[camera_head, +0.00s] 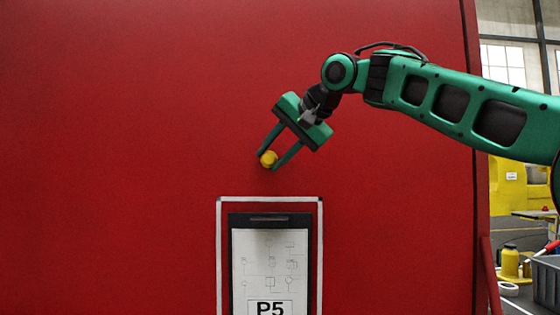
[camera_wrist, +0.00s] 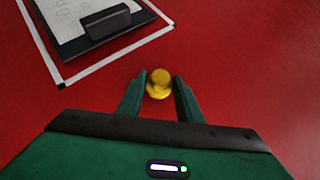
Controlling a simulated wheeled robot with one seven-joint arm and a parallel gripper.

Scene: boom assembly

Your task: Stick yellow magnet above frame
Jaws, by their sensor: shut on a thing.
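A round yellow magnet (camera_head: 268,159) is between the fingertips of my gripper (camera_head: 278,158), in front of the red panel. My gripper is shut on it. The wrist view also shows the yellow magnet (camera_wrist: 159,84) between the two green fingers of my gripper (camera_wrist: 161,88). The white-edged frame (camera_head: 219,250) is on the red panel below the magnet in the head view. It shows at the upper left of the wrist view (camera_wrist: 118,57). I cannot tell whether the magnet touches the panel.
Inside the frame hangs a dark clipboard (camera_head: 270,219) with a paper marked P5 (camera_head: 270,270). The red panel (camera_head: 120,130) is bare around and above the frame. At the far right stand a yellow bottle (camera_head: 510,264) and a grey bin (camera_head: 547,282).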

